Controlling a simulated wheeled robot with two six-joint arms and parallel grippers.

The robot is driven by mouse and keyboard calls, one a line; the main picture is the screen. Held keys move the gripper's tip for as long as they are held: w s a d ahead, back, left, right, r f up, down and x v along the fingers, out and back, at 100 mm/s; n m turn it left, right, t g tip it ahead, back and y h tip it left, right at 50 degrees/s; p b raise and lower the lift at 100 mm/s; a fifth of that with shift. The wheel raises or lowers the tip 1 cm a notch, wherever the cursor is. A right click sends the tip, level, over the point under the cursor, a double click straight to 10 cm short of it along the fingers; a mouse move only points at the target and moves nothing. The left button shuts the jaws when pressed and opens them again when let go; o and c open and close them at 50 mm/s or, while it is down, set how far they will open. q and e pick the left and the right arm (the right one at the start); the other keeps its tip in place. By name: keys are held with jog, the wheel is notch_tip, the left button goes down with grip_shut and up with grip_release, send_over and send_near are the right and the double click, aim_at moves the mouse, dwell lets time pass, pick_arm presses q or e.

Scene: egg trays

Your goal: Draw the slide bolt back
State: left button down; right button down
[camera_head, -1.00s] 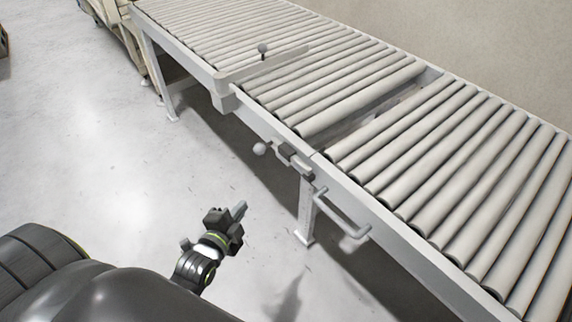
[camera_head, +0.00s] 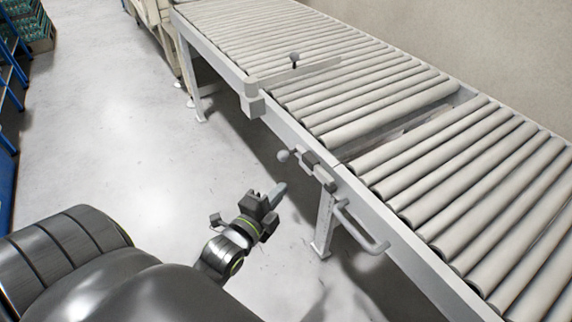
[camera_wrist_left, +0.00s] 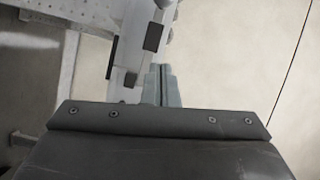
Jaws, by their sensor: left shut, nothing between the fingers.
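The slide bolt (camera_head: 318,171) is mounted on the side rail of the roller conveyor, with a pale round knob (camera_head: 283,155) at its left end. Its dark block also shows in the left wrist view (camera_wrist_left: 153,38), ahead of the fingers. My left gripper (camera_head: 278,191) is shut and empty. In the head view it appears just below the knob and bolt, apart from them. Its closed fingers also show in the left wrist view (camera_wrist_left: 160,86). My right gripper is not in view.
A U-shaped handle (camera_head: 375,244) sticks out from the rail right of the bolt. The conveyor rail (camera_head: 400,258) and a leg (camera_head: 324,228) stand beside my left gripper. A second round knob (camera_head: 295,57) stands at a crossbar on the conveyor. The floor at left is clear.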

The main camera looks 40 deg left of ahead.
aim_at(279, 156)
pick_arm(q)
jog(key=w+a+f, duration=0.1)
jog(key=w+a, duration=0.3)
jog(key=w, duration=0.5)
jog(key=shift+a+f, duration=0.1)
jog(key=a, duration=0.1)
jog(key=w+a, duration=0.1)
jog(key=a, duration=0.1)
jog(key=shift+w+a, duration=0.1)
jog(key=shift+w, duration=0.1)
jog(key=shift+w+a, duration=0.1)
jog(key=shift+a, duration=0.1)
dwell(0.4)
